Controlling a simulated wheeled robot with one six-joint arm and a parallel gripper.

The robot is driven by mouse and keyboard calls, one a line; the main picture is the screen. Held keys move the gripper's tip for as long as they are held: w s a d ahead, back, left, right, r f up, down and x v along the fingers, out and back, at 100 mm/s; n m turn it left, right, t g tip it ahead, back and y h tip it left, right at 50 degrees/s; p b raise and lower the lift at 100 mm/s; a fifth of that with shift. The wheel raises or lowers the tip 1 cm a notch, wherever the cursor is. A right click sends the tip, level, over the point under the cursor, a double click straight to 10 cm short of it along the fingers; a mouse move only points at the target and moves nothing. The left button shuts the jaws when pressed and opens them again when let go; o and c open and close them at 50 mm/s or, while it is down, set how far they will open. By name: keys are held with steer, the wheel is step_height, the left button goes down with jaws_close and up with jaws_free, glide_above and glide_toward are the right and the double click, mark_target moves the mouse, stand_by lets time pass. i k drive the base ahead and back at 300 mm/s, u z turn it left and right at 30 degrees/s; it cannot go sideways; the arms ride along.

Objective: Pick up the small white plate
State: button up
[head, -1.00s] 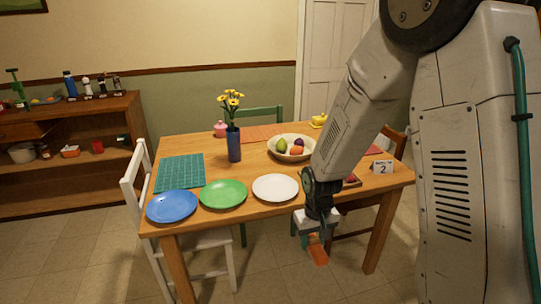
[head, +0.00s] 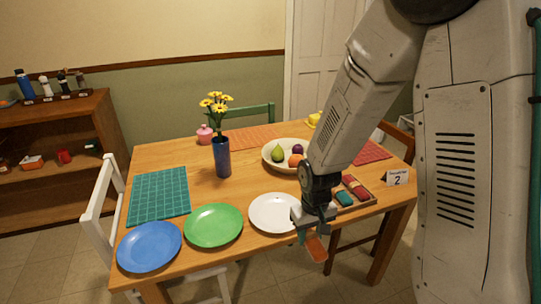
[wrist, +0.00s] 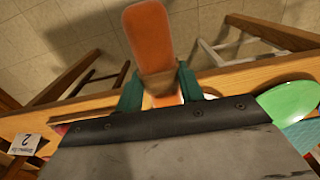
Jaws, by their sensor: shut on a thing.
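The small white plate (head: 268,212) lies flat near the table's front edge, right of the green plate (head: 213,225). My gripper (head: 312,232) is in front of the plate's right edge in the head view and hides a little of its rim. My gripper is shut on an orange, round-ended long object (head: 317,248), which sticks out past the table's front edge. The wrist view shows this orange object (wrist: 149,38) between the two teal fingers. I cannot tell how high the gripper is above the table or whether it touches the plate.
A blue plate (head: 150,247) lies front left. Behind are a teal mat (head: 158,194), a blue vase (head: 222,158) of yellow flowers and a fruit bowl (head: 270,163). Right are a small tray (head: 364,201) and a number 2 card (head: 398,178). A white chair (head: 98,207) stands left.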

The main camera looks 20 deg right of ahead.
mark_target(269, 212)
steer(key=i, duration=1.05)
steer(key=u, duration=0.1)
